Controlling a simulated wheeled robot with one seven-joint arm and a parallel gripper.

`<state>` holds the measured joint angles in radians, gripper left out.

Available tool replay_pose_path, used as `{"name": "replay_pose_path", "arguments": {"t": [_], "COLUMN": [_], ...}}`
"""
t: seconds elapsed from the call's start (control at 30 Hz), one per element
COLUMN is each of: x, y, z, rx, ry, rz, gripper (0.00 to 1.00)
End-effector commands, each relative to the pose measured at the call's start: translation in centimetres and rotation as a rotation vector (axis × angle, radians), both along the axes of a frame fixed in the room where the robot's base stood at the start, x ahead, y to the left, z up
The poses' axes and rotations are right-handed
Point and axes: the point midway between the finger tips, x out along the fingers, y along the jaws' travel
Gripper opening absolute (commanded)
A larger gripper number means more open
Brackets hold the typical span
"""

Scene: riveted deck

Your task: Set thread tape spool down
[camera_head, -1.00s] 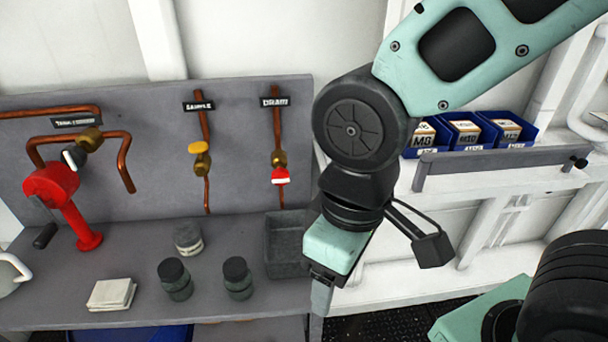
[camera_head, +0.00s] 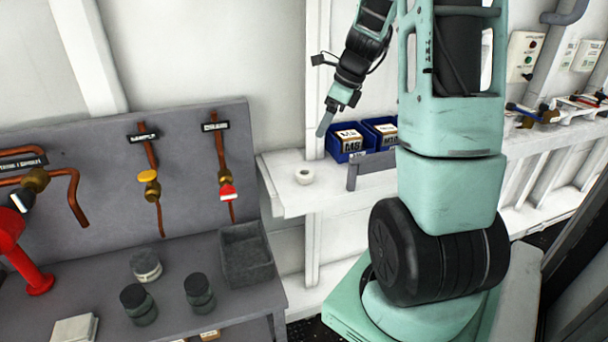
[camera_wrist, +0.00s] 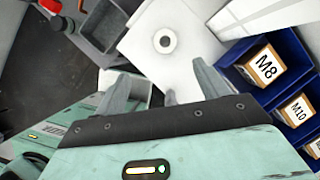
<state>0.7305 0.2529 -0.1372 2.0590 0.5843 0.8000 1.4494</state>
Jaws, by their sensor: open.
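The thread tape spool (camera_head: 305,176) is a small white ring with a dark centre hole. It lies flat on the white shelf (camera_head: 285,200), near the shelf's left end. It also shows in the wrist view (camera_wrist: 165,41), beyond the fingertips and apart from them. My gripper (camera_head: 325,124) is above and to the right of the spool, beside the blue bins. In the wrist view my gripper's two fingers (camera_wrist: 160,82) are spread, with nothing between them.
Blue bins with boxes, one labelled M8 (camera_head: 348,142), stand on the shelf right of the spool. A grey bench (camera_head: 225,300) with jars and an open grey tray (camera_head: 246,254) is at the lower left.

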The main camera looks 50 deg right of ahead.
Motion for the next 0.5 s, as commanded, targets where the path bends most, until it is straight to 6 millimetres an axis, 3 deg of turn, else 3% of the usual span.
{"name": "replay_pose_path", "arguments": {"t": [0.17,0.5], "x": [0.3,2.8], "y": [-0.5,0.6], "z": [-1.9,-8.4], "rx": [0.012,0.011], "ry": [0.004,0.004], "rz": [-0.042,-0.036], "gripper": [0.73,0.73]}}
